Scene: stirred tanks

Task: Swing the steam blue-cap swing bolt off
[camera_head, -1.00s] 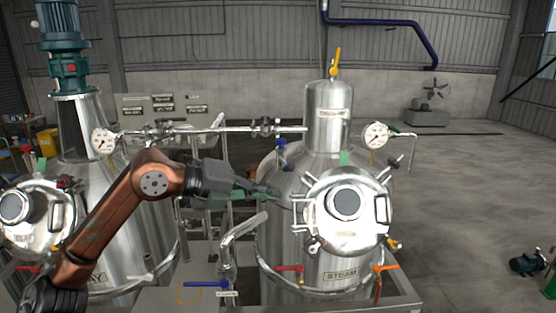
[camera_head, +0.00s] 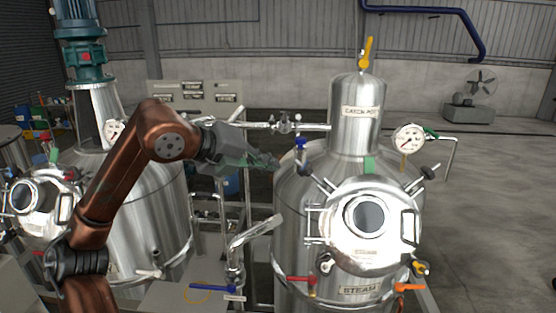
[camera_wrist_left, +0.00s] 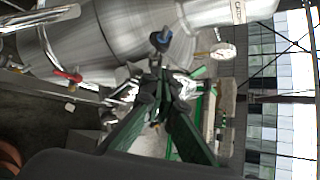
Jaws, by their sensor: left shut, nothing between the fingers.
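The steam tank's round lid (camera_head: 372,222) is shut at the front of the steel tank marked STEAM. A blue cap (camera_head: 301,144) shows above its upper left, just above a dark knob on a rod slanting to the lid. The blue cap also shows in the left wrist view (camera_wrist_left: 164,32), beyond the fingers. I cannot tell whether cap and rod are one bolt. My left gripper (camera_head: 272,161) is shut and empty, left of the cap and apart from it in the picture. In the left wrist view its green-padded fingers (camera_wrist_left: 158,100) come together. My right gripper is out of view.
Other bolts ring the lid, one dark-knobbed (camera_head: 430,172) and one yellow-capped (camera_head: 420,268). A gauge (camera_head: 409,138) stands behind at the right. A horizontal pipe (camera_head: 270,126) runs behind my gripper. A red valve handle (camera_head: 300,280) is below. A second tank (camera_head: 150,215) stands left.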

